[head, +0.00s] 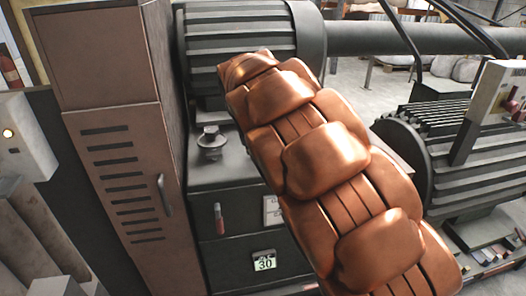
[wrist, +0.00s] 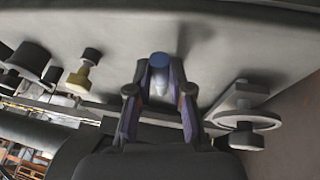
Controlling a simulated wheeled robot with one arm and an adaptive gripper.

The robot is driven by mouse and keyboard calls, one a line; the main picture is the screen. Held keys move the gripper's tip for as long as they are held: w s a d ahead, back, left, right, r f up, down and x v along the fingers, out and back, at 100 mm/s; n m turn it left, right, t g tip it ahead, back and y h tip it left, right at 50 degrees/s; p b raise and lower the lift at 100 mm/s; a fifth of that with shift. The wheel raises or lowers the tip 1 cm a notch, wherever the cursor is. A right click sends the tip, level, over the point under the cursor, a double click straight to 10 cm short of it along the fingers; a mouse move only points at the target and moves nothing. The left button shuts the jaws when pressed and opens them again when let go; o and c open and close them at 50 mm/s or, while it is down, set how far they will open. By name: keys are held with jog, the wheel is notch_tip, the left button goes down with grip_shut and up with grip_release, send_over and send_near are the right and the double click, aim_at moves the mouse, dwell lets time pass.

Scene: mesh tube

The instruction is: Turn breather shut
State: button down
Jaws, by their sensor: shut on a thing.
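My gripper (wrist: 159,92) has its two fingers on either side of a small pale fitting with a round blue top (wrist: 159,60), and is shut on it. The fitting stands on the grey top surface of the unit. No label shows to tell whether this fitting is the breather. In the head view my orange-brown padded arm hides the gripper and the fitting. A grey stepped fitting with a wide disc (wrist: 252,122) stands to the right of my gripper, apart from it. A similar grey fitting shows in the head view (head: 211,143) on the dark cabinet.
The dark cabinet (head: 232,178) has a display reading 30 (head: 264,262). A brown vented locker (head: 95,60) and ribbed motors (head: 240,35) stand close by.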

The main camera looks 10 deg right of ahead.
jog(key=c, duration=1.1)
grip_release()
jog(key=shift+o, duration=0.2)
jog(key=shift+r, duration=0.1)
jog(key=v, duration=1.2)
